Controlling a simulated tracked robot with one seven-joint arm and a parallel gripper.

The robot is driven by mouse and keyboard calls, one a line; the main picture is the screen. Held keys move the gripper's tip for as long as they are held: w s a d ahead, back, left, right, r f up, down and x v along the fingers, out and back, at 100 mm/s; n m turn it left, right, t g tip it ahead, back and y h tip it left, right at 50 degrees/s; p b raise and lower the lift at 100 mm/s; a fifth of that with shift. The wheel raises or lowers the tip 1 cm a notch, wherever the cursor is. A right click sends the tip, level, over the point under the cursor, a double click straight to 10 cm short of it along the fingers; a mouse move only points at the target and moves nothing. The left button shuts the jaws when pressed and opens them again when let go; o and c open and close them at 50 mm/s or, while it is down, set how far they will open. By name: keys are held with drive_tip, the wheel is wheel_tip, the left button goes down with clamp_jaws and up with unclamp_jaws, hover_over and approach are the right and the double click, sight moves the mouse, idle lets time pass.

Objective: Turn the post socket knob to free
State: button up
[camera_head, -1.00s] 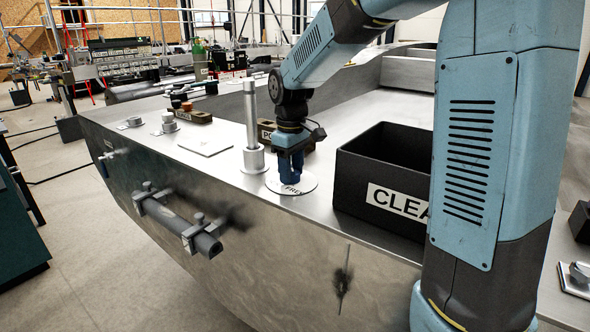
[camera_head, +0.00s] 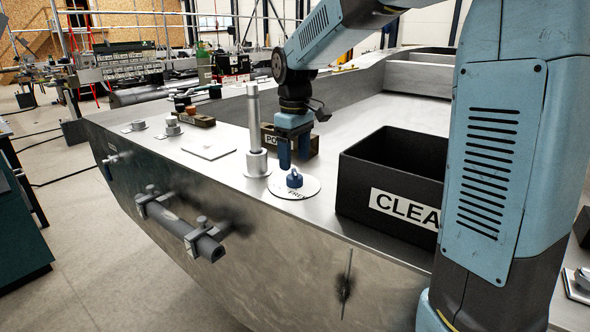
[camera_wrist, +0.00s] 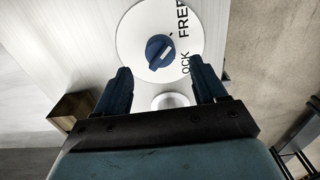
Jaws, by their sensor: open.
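The blue post socket knob (camera_head: 294,180) sits on a round white dial plate (camera_head: 311,187) on the metal deck, beside an upright silver post (camera_head: 255,120). My gripper (camera_head: 293,166) is open just above the knob, apart from it and holding nothing. In the wrist view the knob (camera_wrist: 160,52) lies beyond my open fingers (camera_wrist: 163,80). The dial (camera_wrist: 130,38) there reads FREE at upper right and partly visible LOCK at lower right. A pale mark on the knob points to the upper right, towards a black tick near FREE.
A black bin labelled CLEA… (camera_head: 365,205) stands close on the right. A brown labelled block (camera_head: 270,140) is behind my gripper. A flat plate (camera_head: 209,151) and small fittings (camera_head: 172,127) lie to the left. The deck's near edge is just in front of the dial.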

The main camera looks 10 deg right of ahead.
sight(295, 172)
wheel_tip(295, 172, up, 8)
idle(0.4)
